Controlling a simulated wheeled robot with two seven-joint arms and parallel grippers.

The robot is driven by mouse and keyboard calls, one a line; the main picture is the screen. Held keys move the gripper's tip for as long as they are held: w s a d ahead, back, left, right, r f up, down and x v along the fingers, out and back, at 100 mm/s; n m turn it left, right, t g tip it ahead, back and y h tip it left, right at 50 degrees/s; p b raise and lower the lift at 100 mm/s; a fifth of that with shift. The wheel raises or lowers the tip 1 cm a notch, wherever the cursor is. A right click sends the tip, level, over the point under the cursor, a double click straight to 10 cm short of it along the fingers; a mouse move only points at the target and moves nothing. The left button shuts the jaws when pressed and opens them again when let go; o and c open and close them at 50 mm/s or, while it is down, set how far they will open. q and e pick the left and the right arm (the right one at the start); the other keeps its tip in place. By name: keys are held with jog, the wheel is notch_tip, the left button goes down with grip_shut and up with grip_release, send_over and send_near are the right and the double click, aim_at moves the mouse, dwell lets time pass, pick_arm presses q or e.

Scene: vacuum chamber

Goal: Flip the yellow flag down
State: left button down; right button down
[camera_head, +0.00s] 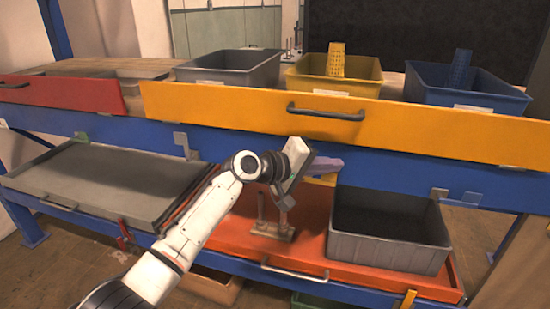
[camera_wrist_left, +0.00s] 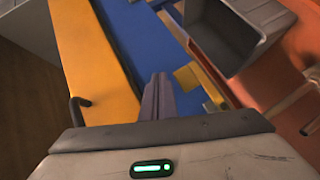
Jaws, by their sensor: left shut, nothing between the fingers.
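The yellow flag (camera_head: 322,180) is a small plate at the blue beam below the yellow drawer, partly hidden behind my left gripper in the head view. In the left wrist view the yellow flag (camera_wrist_left: 188,76) shows against the blue beam, just to the right of the fingers. My left gripper (camera_head: 335,165) is shut and empty, its fingers pointing right along the beam just above the flag. Its shut fingers (camera_wrist_left: 156,98) also show in the left wrist view. I cannot tell whether they touch the flag. My right gripper is not in view.
The yellow drawer (camera_head: 230,112) with its dark handle juts out above the fingers. A grey bin (camera_head: 385,255) and a wooden stand (camera_head: 272,230) are on the orange tray (camera_head: 318,226) below. A grey flag (camera_head: 440,193) is farther right on the blue beam.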

pick_arm(q)
notch_tip(320, 180, up, 5)
jog(key=p, duration=0.5)
jog(key=shift+r, duration=0.1)
jog(key=s+a+r+b, duration=0.1)
jog(key=s+r, duration=0.4)
jog(key=s, duration=0.2)
jog(key=shift+a+r, duration=0.2)
jog(key=shift+r, duration=0.2)
